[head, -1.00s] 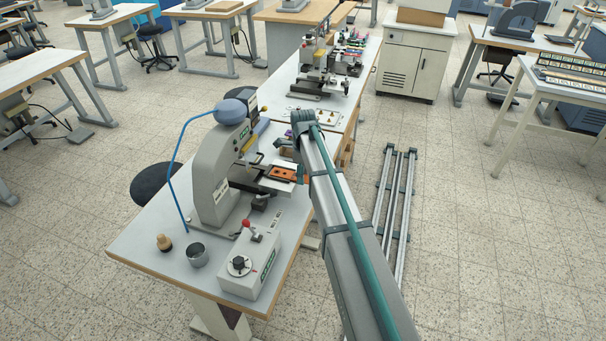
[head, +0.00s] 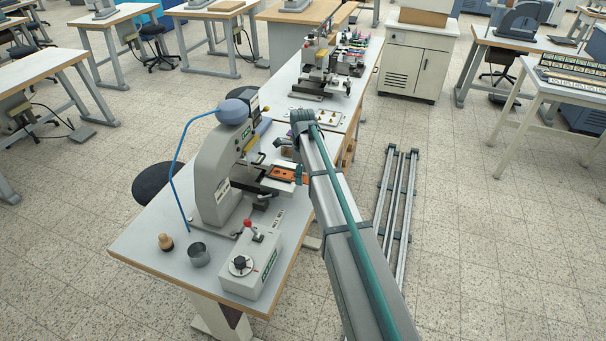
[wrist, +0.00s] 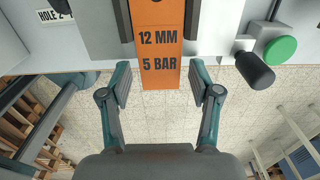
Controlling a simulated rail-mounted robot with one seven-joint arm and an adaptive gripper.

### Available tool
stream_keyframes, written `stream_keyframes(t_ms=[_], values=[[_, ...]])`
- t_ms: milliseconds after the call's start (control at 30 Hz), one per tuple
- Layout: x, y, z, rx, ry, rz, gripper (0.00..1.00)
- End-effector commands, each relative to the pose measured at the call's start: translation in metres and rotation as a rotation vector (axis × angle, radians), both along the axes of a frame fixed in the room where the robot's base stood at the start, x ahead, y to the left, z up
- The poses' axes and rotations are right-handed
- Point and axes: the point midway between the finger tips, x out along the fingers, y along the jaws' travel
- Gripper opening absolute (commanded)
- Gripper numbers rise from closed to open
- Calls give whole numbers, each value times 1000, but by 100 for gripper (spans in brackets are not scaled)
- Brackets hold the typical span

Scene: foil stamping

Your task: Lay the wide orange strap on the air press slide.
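The wide orange strap (head: 284,174) lies flat on the air press slide, below the head of the grey press (head: 216,173). In the wrist view the strap (wrist: 160,50) reads "12 MM 5 BAR". It runs between dark parts of the slide (wrist: 103,22), and its near end sticks out over the floor. My gripper (wrist: 161,78) is open, with one teal finger on each side of the strap's end and a gap on both sides. In the head view my arm mostly hides the gripper.
A green button (wrist: 280,50) and a black knob (wrist: 255,71) are right of the strap. Floor rails (head: 399,205) lie to the right.

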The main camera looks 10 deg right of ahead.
Motion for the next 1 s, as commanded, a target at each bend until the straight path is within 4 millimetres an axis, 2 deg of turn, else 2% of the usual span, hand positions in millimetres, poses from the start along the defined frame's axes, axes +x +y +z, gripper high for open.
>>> stream_keyframes(t_ms=[333, 467, 633, 1000], values=[[0, 0, 0, 0, 0, 0, 74], [0, 0, 7, 0, -1, 0, 74], [1, 0, 30, 0, -2, 0, 74], [1, 0, 98, 0, -1, 0, 74]])
